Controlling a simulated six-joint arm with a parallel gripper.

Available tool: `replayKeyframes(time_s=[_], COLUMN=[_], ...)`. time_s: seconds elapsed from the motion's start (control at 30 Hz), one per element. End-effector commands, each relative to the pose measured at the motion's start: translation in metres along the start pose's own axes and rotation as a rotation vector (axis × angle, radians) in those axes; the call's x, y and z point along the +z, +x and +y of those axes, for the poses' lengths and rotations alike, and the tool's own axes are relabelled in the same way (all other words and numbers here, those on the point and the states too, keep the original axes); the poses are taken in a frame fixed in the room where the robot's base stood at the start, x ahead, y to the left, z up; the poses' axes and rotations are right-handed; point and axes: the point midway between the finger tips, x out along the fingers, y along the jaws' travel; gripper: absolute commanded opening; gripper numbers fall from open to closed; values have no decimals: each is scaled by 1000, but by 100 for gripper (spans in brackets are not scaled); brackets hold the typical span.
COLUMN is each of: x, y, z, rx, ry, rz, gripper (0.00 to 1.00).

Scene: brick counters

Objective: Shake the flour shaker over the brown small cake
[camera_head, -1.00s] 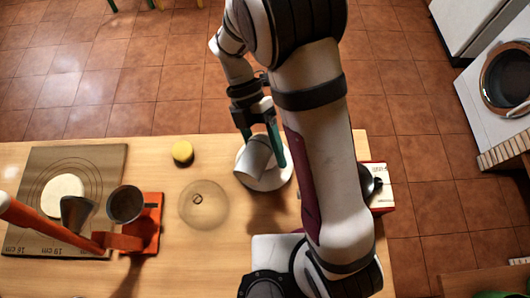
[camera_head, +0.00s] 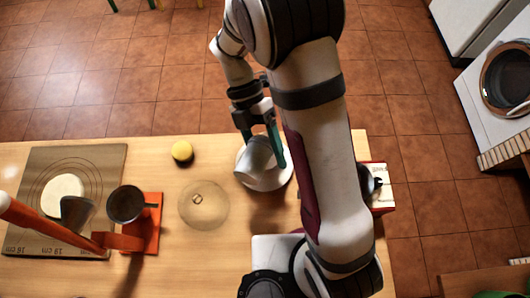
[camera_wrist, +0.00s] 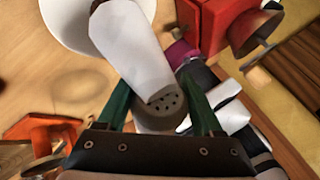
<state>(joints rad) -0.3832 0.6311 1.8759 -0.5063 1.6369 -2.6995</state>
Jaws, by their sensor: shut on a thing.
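My gripper (camera_head: 262,150) has its green fingers shut on the flour shaker (camera_head: 256,157), a pale cylinder. The shaker is tilted above a round white plate or stand (camera_head: 272,187). In the wrist view the shaker's white body (camera_wrist: 130,50) slants up between the fingers, and its grey end with several dark holes is near the gripper. The white plate's edge also shows at the upper left of the wrist view (camera_wrist: 62,25).
A clear dome with a knob (camera_head: 203,206) stands left of the plate. An orange stand with dark cups (camera_head: 148,235) and a brown mat with white dough (camera_head: 62,192) are farther left. A red-and-white box (camera_head: 381,196) is right.

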Motion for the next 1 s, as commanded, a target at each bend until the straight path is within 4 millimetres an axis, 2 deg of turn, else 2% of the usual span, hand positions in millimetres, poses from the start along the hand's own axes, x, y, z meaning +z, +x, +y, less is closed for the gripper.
replayKeyframes(time_s=[0.13,0.37,0.57,0.8,1.0], x=[8,-3,8,-3,8], y=[16,-6,15,-6,15], z=[11,-4,11,-4,11], rx=[-2,1,-2,1,-2], ry=[0,-1,0,-1,0], rz=[2,0,2,0,2], gripper=[5,5,5,5,5])
